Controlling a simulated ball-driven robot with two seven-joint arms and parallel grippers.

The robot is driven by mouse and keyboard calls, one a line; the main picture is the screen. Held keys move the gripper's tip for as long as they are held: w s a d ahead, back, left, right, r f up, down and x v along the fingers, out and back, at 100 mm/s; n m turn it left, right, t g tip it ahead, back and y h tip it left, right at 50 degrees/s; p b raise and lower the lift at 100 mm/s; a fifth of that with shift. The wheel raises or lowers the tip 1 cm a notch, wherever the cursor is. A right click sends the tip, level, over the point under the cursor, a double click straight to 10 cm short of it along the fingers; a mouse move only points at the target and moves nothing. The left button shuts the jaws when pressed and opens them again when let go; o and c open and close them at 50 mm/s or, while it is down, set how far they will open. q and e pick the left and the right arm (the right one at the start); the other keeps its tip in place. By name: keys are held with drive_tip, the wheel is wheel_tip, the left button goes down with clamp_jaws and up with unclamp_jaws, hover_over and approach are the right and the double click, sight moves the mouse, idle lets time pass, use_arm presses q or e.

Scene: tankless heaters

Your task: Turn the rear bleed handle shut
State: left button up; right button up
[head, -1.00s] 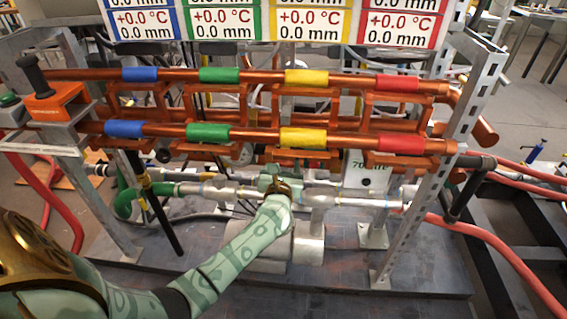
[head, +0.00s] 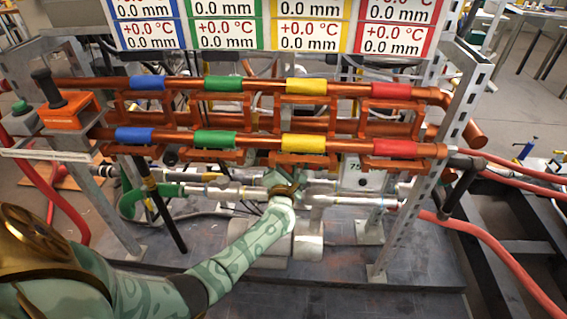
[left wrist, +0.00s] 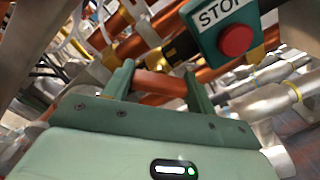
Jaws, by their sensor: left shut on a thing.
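My left gripper (head: 284,178) reaches in from the lower left, below the front copper pipe, among the silver pipes of the lower row. In the left wrist view its two green fingers (left wrist: 160,86) stand on either side of an orange-red bar (left wrist: 160,84). The gripper is shut on this bar, which seems to be the bleed handle, though I cannot tell front from rear. In the head view the handle is hidden behind the gripper and the pipes. My right gripper is in neither view.
Two copper pipes (head: 265,141) with coloured bands run across above my arm. A slotted metal post (head: 424,190) stands at the right. A red stop button (left wrist: 236,40) is close beyond the fingers in the wrist view. Red hoses (head: 484,240) lie at the right.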

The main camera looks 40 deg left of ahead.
use_arm(q)
drive_tip(key=m+p, duration=0.1)
drive_tip(key=m, duration=0.3)
drive_tip(key=shift+p, duration=0.3)
drive_tip(key=shift+f+m+p, duration=0.15)
drive_tip(key=shift+m+p, duration=0.3)
drive_tip(key=shift+m, duration=1.45)
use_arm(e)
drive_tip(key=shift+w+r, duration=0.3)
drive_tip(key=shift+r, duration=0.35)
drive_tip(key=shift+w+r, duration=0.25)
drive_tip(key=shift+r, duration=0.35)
use_arm(q)
drive_tip(key=o, duration=0.7)
drive_tip(key=p+v, duration=0.5)
drive_tip(key=v, duration=1.1)
drive_tip(key=shift+s, duration=0.2)
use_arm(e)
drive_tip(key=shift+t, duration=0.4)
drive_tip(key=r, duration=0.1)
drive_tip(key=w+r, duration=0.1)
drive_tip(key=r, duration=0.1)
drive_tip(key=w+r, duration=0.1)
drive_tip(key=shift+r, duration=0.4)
